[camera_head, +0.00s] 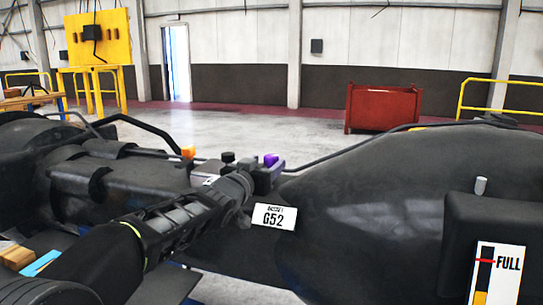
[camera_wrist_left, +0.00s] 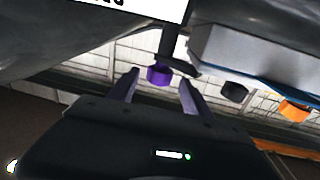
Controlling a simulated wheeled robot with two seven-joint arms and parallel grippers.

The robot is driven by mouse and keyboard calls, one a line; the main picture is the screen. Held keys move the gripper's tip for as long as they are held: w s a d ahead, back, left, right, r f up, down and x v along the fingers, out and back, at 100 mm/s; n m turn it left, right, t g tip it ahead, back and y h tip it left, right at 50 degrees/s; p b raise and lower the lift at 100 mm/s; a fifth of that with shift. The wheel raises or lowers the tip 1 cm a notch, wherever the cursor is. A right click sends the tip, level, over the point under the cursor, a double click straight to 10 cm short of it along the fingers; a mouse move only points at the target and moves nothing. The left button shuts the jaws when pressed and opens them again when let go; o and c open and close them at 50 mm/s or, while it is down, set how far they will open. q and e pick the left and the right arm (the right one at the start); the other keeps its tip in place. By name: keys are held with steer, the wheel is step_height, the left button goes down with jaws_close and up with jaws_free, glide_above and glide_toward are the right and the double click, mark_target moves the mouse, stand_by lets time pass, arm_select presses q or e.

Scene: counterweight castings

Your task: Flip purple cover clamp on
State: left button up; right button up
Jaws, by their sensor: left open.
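The purple cover clamp (camera_head: 271,160) shows as a small purple block near the middle of the head view, just above the end of my left arm. In the left wrist view the purple clamp (camera_wrist_left: 159,75) sits at the end of a dark bar, centred between my fingertips. My left gripper (camera_wrist_left: 159,78) is open, one finger on each side of the clamp, with gaps visible. In the head view my left gripper (camera_head: 265,177) is small and its fingers are hard to make out. My right gripper is in neither view.
A black knob (camera_wrist_left: 234,92) and an orange knob (camera_wrist_left: 294,110) sit beside the clamp along a grey housing (camera_wrist_left: 240,50). A white G52 plate (camera_head: 273,216) is on the large dark casting (camera_head: 350,205). A red bin (camera_head: 383,108) stands far back on open floor.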

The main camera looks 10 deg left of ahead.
mark_target(268, 163)
arm_select(q)
steer(key=shift+w+d+p, duration=0.15)
steer(key=shift+w+p, duration=0.15)
steer(key=shift+w, duration=0.65)
steer(key=shift+w+d+p, duration=0.15)
steer(key=shift+w+p, duration=0.1)
steer(key=shift+w, duration=0.65)
steer(key=shift+c, duration=0.6)
jaws_close()
